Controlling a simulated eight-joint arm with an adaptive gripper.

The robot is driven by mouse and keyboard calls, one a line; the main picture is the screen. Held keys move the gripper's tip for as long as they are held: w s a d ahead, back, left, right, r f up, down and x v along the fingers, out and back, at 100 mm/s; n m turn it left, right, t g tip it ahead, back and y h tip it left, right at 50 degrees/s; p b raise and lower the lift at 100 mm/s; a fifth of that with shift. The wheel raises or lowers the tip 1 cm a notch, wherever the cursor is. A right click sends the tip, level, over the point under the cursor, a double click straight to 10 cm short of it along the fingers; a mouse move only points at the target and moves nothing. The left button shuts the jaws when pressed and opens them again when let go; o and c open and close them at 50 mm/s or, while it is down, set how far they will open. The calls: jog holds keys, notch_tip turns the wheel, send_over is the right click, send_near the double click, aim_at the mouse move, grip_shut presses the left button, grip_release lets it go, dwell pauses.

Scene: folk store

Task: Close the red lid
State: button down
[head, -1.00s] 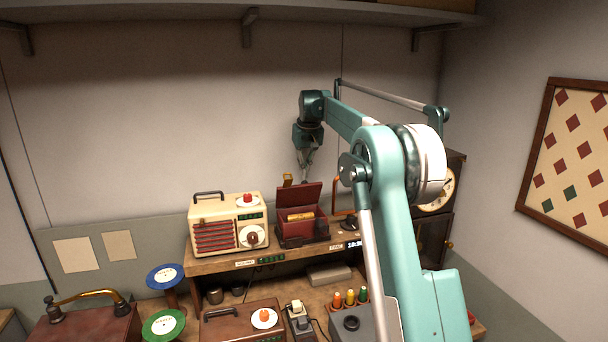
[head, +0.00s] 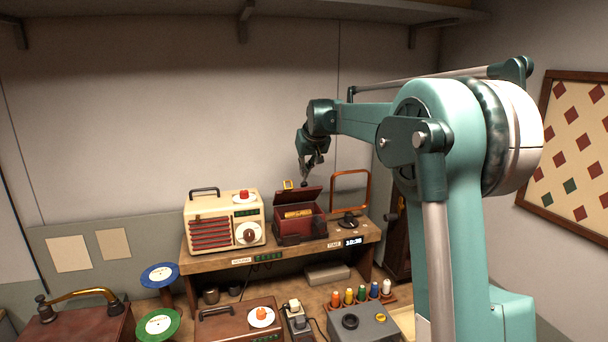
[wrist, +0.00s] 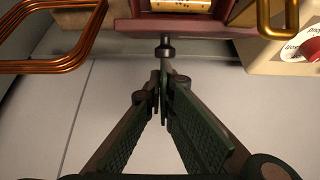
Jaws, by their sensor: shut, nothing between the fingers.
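The red lid (head: 297,196) stands open and tilted above its dark red box (head: 300,231). Inside the box, a yellow roll-like item (head: 298,213) shows, and the same item is at the top of the wrist view (wrist: 180,5). My gripper (head: 305,182) points down at the lid's upper edge. In the wrist view, my gripper (wrist: 164,88) is shut and empty. A small dark knob (wrist: 166,48) on the edge of the lid (wrist: 200,28) lies just beyond the fingertips. I cannot tell whether they touch it.
A cream radio (head: 224,220) stands left of the box on the wooden shelf (head: 222,263). A copper-coloured frame (head: 369,190) stands to the right; it is at upper left in the wrist view (wrist: 50,67). A brass loop (wrist: 290,25) is at upper right. The wall behind is bare.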

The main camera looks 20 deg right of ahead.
aim_at(309, 188)
jog(key=shift+s+f+t+b, duration=0.3)
jog(key=shift+s+t+b, duration=0.35)
jog(key=shift+s, duration=0.25)
jog(key=shift+s+f+t+b, duration=0.3)
jog(key=shift+s+t+b, duration=0.2)
jog(key=shift+s+t, duration=0.35)
jog(key=shift+s+f+t+b, duration=0.45)
jog(key=shift+s+t, duration=0.15)
jog(key=shift+s, duration=0.1)
jog(key=shift+s+f+t+b, duration=0.4)
jog(key=shift+s+t+b, duration=0.1)
jog(key=shift+s+t, duration=0.15)
jog(key=shift+s+f+t+b, duration=0.45)
jog(key=shift+s+t, duration=0.1)
jog(key=shift+s, duration=0.2)
jog(key=shift+s+f+b, duration=0.5)
jog(key=shift+s+f, duration=0.65)
jog(key=shift+f, duration=0.15)
jog(key=shift+s, duration=0.1)
jog(key=s+f+p+v, duration=0.1)
jog(key=f+p+v, duration=0.1)
jog(key=v, duration=0.7)
jog(key=shift+s, duration=0.2)
jog(key=shift+r, duration=0.1)
